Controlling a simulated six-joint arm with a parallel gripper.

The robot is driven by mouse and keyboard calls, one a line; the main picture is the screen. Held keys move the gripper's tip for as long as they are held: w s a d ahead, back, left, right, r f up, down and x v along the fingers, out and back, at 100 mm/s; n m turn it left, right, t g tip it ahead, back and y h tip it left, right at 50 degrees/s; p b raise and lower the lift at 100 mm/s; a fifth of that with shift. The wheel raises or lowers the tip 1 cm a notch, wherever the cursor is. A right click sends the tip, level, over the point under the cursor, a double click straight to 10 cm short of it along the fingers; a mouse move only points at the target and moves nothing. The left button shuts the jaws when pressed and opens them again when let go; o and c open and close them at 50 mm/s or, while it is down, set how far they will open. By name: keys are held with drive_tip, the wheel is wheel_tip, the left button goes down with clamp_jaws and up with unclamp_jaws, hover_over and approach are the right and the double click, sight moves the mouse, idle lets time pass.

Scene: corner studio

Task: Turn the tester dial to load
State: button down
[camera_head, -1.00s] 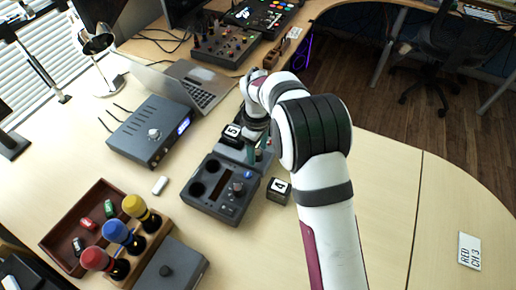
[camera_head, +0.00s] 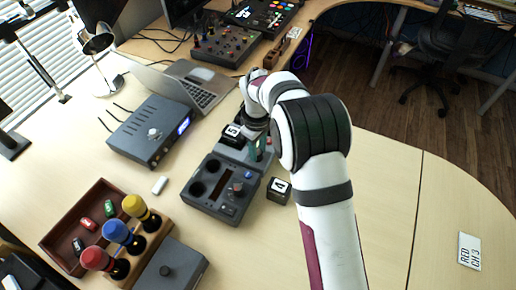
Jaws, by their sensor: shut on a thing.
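The dark grey tester (camera_head: 197,207) lies on the table left of my arm. Its front part has two round wells, a long slot, a blue button and a small reddish knob. Its raised rear part (camera_head: 232,154) lies below my gripper. My gripper (camera_head: 257,150) points down at the right side of this rear part, with a green piece showing by the fingers. It is shut on what seems to be the tester dial, which the fingers and wrist hide. The dial's pointer and markings cannot be read.
A power unit (camera_head: 140,140) and laptop (camera_head: 190,92) stand behind. The right table is mostly clear.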

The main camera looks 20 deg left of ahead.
drive_tip(key=m, duration=0.9)
drive_tip(key=shift+m, duration=0.4)
drive_tip(key=m, duration=0.4)
drive_tip(key=shift+a+m, duration=0.1)
drive_tip(key=shift+m, duration=0.2)
drive_tip(key=m, duration=0.4)
drive_tip(key=shift+m, duration=0.3)
drive_tip(key=c, duration=0.6)
unclamp_jaws()
